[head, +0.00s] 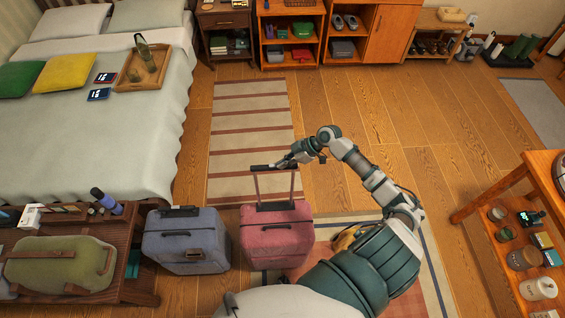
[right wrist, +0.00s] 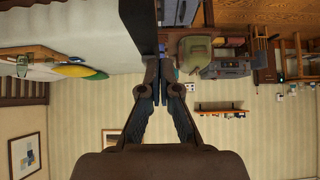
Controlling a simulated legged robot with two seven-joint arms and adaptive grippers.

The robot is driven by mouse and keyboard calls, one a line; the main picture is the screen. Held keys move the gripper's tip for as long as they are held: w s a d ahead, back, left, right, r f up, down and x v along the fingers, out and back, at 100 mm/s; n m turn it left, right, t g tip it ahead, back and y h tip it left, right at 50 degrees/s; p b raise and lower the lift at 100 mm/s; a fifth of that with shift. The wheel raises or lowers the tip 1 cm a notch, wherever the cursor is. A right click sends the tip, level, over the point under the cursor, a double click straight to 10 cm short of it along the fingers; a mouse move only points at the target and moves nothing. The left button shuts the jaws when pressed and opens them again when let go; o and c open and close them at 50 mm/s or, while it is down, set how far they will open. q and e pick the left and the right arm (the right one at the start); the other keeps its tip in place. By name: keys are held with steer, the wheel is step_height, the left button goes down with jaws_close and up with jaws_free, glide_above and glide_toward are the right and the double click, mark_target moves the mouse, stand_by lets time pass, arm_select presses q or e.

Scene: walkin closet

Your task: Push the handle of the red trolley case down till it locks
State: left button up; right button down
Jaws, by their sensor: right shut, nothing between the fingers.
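The red trolley case (head: 276,236) stands upright on the floor in the lower middle of the head view. Its telescopic handle is pulled up on two thin posts, topped by a dark grip (head: 260,168). My right gripper (head: 277,164) is shut, with nothing between its fingers, and its tips are at the right part of the grip. I cannot tell whether they touch it. In the right wrist view the closed fingertips (right wrist: 159,78) point away from the camera. My left gripper is not in view.
A grey-blue case (head: 186,243) stands close to the left of the red one. A wooden bench (head: 140,275) with a green bag is further left. A striped rug (head: 250,130) lies behind the cases, and a wooden shelf table (head: 548,185) stands at the right.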

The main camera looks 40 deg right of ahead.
mark_target(293, 167)
steer(key=shift+d+f, duration=0.25)
steer(key=shift+d, duration=0.05)
steer(key=f+b, duration=0.1)
steer(key=f, duration=0.1)
steer(key=d+f+b, duration=0.1)
steer(key=f+b, duration=0.1)
steer(key=f, duration=0.1)
steer(key=shift+f, duration=0.25)
arm_select(q)
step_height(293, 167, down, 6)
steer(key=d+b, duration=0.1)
steer(key=b, duration=0.2)
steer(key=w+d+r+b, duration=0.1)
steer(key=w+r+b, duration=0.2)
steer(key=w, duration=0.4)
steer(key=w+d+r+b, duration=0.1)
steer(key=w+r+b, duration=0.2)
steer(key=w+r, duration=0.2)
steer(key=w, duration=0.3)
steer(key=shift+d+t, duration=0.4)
arm_select(e)
step_height(293, 167, down, 14)
steer(key=a, duration=0.1)
steer(key=shift+r, duration=0.2)
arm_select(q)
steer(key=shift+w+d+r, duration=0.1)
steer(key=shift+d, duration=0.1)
arm_select(e)
steer(key=shift+d, duration=0.25)
